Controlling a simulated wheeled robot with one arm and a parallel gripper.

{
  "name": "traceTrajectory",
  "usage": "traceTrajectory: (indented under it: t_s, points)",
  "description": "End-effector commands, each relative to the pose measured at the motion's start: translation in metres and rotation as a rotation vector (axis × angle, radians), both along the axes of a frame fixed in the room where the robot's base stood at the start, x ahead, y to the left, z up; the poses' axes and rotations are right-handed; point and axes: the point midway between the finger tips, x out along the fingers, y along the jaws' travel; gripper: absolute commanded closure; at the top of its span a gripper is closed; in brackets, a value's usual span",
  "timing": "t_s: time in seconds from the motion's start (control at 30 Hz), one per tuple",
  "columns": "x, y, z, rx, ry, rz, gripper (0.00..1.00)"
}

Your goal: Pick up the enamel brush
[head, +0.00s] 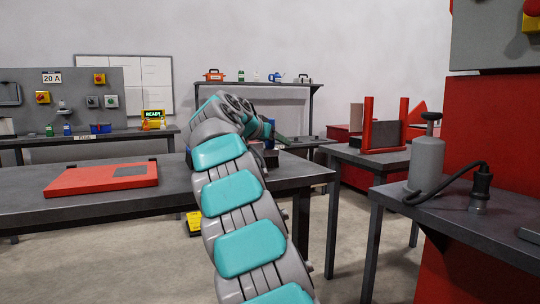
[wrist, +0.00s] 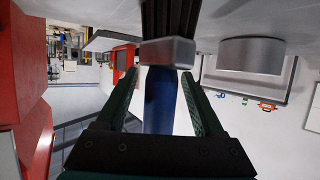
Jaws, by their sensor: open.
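The enamel brush (wrist: 163,100) shows large in the wrist view, with a blue handle, a grey metal ferrule and dark bristles towards the top of the picture. My gripper (wrist: 160,76) is open, its dark green fingers on either side of the blue handle. A gap shows beside the handle on each side; whether either finger touches it I cannot tell. The handle's lower end is hidden behind the gripper body. In the head view my arm reaches over the middle table and hides most of that spot; I cannot make out the brush there.
The dark middle table (head: 100,206) holds a flat red case (head: 103,178) at left. A right-hand bench (head: 455,215) carries a grey pump-topped canister (head: 426,160) and a black corded tool (head: 480,187). A red cabinet (head: 490,150) stands behind it.

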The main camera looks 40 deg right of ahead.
Motion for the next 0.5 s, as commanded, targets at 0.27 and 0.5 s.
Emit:
traceTrajectory:
  t_s: [0.27, 0.5]
  points:
    - [-0.0003, 0.0008, 0.0008, -0.001, 0.0, 0.0, 0.48]
    - [-0.0003, 0.0009, 0.001, -0.001, 0.0, 0.0, 0.75]
